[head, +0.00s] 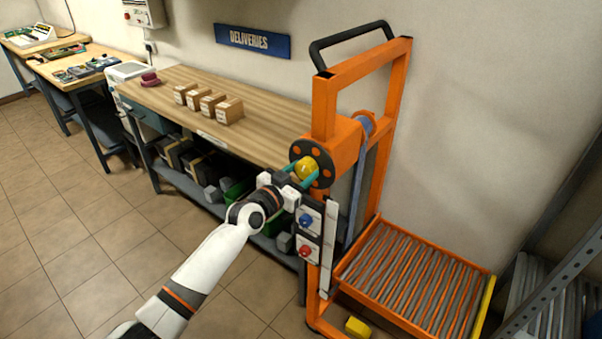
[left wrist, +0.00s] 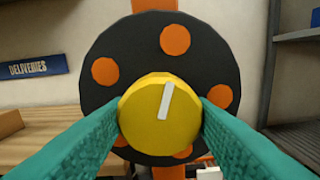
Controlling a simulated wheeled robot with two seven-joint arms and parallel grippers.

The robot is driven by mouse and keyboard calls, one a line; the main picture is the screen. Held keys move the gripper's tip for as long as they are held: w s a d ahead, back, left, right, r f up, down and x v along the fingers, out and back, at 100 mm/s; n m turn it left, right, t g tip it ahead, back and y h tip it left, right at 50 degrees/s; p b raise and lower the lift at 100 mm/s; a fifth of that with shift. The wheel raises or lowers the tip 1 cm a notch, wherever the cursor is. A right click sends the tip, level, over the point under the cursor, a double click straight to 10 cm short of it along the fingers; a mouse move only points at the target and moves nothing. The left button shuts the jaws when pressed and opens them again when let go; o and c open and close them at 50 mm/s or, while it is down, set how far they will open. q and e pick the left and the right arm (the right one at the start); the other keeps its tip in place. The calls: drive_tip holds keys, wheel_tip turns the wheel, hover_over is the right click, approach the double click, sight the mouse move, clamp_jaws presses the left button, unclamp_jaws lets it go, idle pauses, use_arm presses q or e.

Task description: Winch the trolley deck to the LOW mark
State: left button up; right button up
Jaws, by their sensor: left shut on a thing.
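The orange trolley (head: 325,110) stands against the wall with a black handle on top. Its roller deck (head: 415,275) sits low, near the floor, at the right. A dark winch disc (head: 318,153) with orange spots carries a yellow knob (head: 305,168); the knob, with a white line tilted slightly right of upright, fills the middle of the left wrist view (left wrist: 158,112). My left gripper (head: 301,178) is shut on the yellow knob, its teal fingers on either side. A pale upright strip (head: 327,248) runs beside the mast; its marks are too small to read. My right gripper is not in view.
A panel with blue and red knobs (head: 308,232) is on the trolley just below my gripper. A wooden bench (head: 180,92) with several small boxes stands behind. A yellow block (head: 357,327) is by the deck's front. A metal rack (head: 560,270) stands at right. The tiled floor at left is clear.

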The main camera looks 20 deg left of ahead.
use_arm(q)
drive_tip(key=shift+n, duration=1.9)
drive_tip(key=o, duration=1)
drive_tip(key=b+v, duration=0.1)
drive_tip(key=v, duration=1.1)
drive_tip(key=shift+b, duration=0.3)
